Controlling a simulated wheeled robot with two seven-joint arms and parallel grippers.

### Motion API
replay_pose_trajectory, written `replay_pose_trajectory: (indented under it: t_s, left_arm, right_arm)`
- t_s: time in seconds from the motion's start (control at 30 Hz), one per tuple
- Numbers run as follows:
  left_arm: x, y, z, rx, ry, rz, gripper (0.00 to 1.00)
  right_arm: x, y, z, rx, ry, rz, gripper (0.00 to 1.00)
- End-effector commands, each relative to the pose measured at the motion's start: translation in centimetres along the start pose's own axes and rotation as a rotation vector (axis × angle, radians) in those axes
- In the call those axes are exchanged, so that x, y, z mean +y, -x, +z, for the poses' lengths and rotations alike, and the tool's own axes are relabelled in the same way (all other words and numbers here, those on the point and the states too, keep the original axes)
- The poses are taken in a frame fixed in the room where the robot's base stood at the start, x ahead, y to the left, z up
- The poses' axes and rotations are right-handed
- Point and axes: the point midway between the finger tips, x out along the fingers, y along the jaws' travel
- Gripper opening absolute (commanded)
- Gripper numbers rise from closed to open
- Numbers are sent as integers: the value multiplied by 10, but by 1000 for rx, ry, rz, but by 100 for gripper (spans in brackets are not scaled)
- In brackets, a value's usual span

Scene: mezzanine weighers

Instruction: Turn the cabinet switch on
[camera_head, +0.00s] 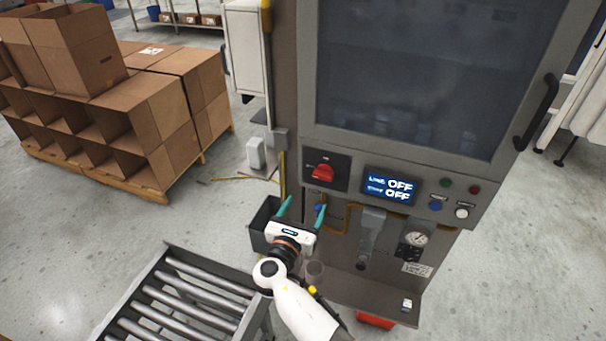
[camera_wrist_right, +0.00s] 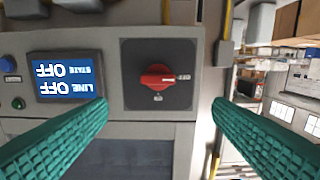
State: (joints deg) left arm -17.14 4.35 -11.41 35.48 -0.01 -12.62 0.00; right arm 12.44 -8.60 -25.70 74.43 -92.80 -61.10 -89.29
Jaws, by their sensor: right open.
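The cabinet switch is a red rotary knob (camera_head: 323,172) on a dark square plate (camera_head: 326,162) on the cabinet's front panel. In the right wrist view the red knob (camera_wrist_right: 158,79) lies roughly level, its pointer toward the right-hand label. The display (camera_head: 388,186) reads LINE OFF and STATE OFF; it also shows upside down in the wrist view (camera_wrist_right: 66,76). My right gripper (camera_head: 303,207) is open, with teal fingers apart, below and left of the knob in the head view. In the wrist view the knob sits between the fingers, beyond their tips, with nothing held. My left gripper is not in view.
Several buttons (camera_head: 461,213) and a gauge (camera_head: 417,238) are right of and below the display. A roller conveyor (camera_head: 190,293) stands at the lower left. Cardboard boxes (camera_head: 150,115) stand on a pallet behind.

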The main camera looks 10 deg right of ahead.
Motion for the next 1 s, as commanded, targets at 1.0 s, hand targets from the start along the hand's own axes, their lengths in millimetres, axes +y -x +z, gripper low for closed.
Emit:
replay_pose_trajectory:
  t_s: [1.0]
  left_arm:
    - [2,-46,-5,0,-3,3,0]
  right_arm:
    - [0,-114,3,-5,-2,-2,75]
